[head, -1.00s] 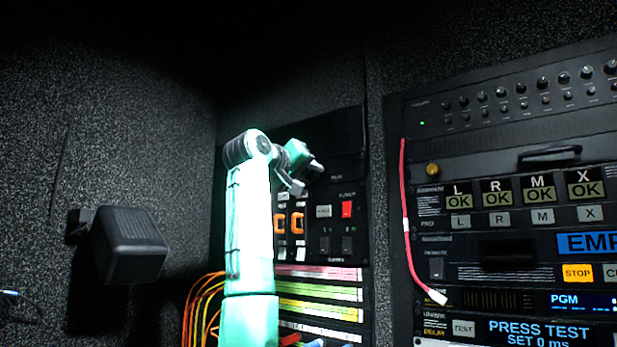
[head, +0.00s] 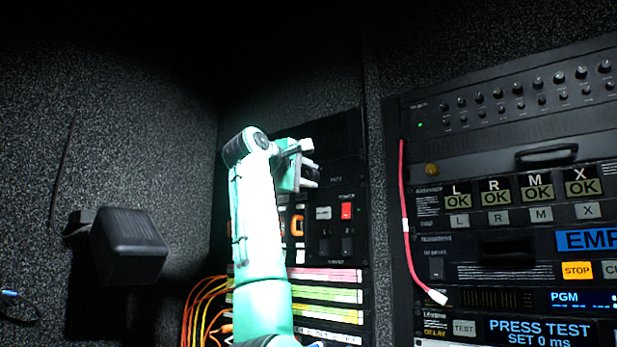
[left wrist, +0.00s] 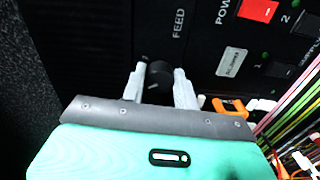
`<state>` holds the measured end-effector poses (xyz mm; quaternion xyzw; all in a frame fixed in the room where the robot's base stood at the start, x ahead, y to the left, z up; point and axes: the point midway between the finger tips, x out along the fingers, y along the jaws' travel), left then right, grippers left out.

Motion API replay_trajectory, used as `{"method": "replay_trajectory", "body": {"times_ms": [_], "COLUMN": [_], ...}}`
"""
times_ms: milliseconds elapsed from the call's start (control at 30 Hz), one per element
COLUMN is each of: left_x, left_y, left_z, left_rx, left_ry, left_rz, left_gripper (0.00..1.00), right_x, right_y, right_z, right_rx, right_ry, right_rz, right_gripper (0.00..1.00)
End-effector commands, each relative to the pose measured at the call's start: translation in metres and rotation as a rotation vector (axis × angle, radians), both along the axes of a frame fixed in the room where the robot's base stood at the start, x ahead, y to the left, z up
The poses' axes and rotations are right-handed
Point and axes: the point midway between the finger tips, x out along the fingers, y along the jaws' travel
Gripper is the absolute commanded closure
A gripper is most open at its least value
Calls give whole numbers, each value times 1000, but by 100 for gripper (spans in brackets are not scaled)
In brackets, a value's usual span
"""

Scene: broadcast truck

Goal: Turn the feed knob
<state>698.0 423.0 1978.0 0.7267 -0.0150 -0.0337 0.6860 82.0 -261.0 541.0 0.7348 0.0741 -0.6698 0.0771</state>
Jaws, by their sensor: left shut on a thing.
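The feed knob (left wrist: 158,74) is a small dark round knob on the black panel (left wrist: 112,30), beside the word FEED in the left wrist view. My left gripper (left wrist: 160,70) is shut on it, with one pale finger on each side. In the head view my left gripper (head: 311,166) is at the upper part of the panel, and the knob is hidden behind it. A light mark shows on the knob's edge in the left wrist view. My right gripper is in neither view.
A red power switch (head: 347,210) and two dark numbered switches sit right of and below my gripper. Orange-framed connectors (head: 297,225) and coloured cables (head: 205,295) are lower. A red cable (head: 406,220) hangs on the right rack. A black box (head: 128,245) juts from the left wall.

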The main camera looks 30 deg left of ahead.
Motion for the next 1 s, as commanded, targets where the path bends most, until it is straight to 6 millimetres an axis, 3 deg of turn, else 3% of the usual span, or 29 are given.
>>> {"method": "replay_trajectory", "body": {"times_ms": [400,900,933,1000], "left_x": [0,0,0,0], "left_y": [1,1,1,1], "left_z": [0,-1,-1,-1], "left_rx": [-164,-181,-181,-181], "left_ry": [14,16,16,16], "left_rz": [1,0,0,0], "left_gripper": [93,93,66,52], "right_x": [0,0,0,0], "right_y": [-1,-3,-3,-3], "right_z": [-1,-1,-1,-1], "right_rx": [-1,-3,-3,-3], "right_ry": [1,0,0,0], "right_rz": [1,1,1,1], "right_gripper": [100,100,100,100]}}
